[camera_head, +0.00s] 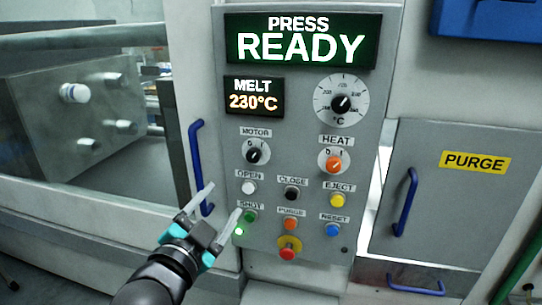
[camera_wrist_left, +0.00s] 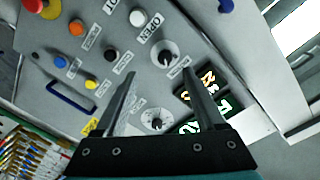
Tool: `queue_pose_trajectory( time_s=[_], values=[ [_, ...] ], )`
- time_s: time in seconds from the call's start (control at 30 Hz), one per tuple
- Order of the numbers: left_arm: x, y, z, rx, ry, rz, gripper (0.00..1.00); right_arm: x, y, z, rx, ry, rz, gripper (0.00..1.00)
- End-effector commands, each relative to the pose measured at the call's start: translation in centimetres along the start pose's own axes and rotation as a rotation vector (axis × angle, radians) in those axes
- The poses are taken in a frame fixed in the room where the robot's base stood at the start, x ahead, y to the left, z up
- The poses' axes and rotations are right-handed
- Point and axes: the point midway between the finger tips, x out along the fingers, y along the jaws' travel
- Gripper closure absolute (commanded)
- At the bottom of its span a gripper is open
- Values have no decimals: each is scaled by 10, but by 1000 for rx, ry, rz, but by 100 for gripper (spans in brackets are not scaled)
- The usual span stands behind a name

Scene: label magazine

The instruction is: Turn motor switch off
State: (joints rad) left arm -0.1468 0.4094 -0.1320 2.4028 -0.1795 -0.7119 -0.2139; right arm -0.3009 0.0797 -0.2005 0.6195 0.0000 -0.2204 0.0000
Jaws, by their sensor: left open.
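The motor switch (camera_head: 256,152) is a black knob on a white dial under a MOTOR label, at the left of the grey control panel. In the left wrist view the motor switch (camera_wrist_left: 165,57) shows beyond and between the fingertips. Its exact setting is too small to tell. My left gripper (camera_head: 227,196) is open and empty, below and left of the switch in the head view, with its fingers pointing up toward the panel. The fingers also show in the left wrist view (camera_wrist_left: 159,73), spread apart and apparently clear of the knob. My right gripper is not in view.
The orange heat knob (camera_head: 334,164) is right of the motor switch. The white OPEN button (camera_head: 249,187) and green SHOT button (camera_head: 249,216) are close to my fingers. A red emergency button (camera_head: 288,251) sticks out below. A blue door handle (camera_head: 199,165) stands left of the panel.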

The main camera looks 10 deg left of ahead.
Motion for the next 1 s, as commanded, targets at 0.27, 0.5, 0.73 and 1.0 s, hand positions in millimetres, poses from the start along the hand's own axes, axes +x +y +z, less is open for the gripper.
queue_pose_trajectory(
  time_s=[0.27, 0.5, 0.73, 1.0],
  values=[
    [2, -12, -19, 14, 32, -20, 28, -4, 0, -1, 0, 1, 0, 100],
    [35, -13, -20, 11, 33, -20, 28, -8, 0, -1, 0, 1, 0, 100],
    [71, -14, -21, 12, 33, -20, 28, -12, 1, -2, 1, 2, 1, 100],
    [110, -14, -22, 11, 32, -19, 28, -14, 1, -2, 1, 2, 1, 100]
  ],
)
